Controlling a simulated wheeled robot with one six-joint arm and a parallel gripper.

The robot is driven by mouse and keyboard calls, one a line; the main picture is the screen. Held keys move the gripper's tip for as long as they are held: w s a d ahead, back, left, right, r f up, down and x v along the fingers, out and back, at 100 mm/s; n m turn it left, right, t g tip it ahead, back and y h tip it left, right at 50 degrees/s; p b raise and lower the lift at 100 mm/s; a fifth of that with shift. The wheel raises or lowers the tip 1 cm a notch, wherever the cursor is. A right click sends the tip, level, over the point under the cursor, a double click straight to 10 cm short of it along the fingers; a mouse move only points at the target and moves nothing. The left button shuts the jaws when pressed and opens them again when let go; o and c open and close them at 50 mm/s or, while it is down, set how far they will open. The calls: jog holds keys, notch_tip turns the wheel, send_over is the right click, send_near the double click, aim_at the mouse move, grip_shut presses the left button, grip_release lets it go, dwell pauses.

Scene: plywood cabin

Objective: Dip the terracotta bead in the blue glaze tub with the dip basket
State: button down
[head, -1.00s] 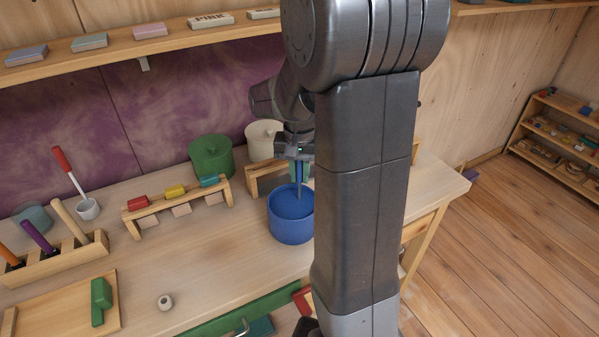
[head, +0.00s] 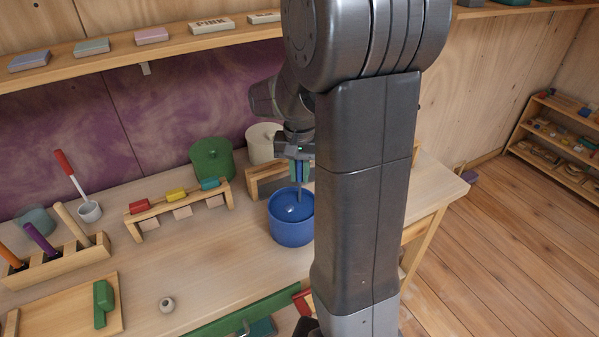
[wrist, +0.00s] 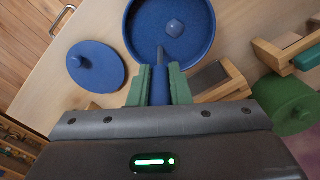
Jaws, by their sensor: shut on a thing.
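The blue glaze tub (head: 288,232) stands uncovered on the bench, left of my arm in the head view; it also shows in the wrist view (wrist: 130,22). My gripper (head: 301,172) is above the tub, shut on the blue handle of the dip basket (wrist: 160,86). The basket's thin rod (head: 299,198) points down into the tub. A small blue rounded shape at its lower end shows inside the rim; I cannot tell whether it touches the glaze. I see no terracotta-coloured bead; whether one is in the basket cannot be told.
A blue knobbed lid (wrist: 97,66) lies beside the tub. A green tub (head: 211,162) and a white tub (head: 263,144) stand behind. A rack with coloured pieces (head: 183,214) is to the left.

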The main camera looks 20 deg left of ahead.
jog(key=shift+r+p, duration=1.8)
jog(key=shift+r, duration=0.65)
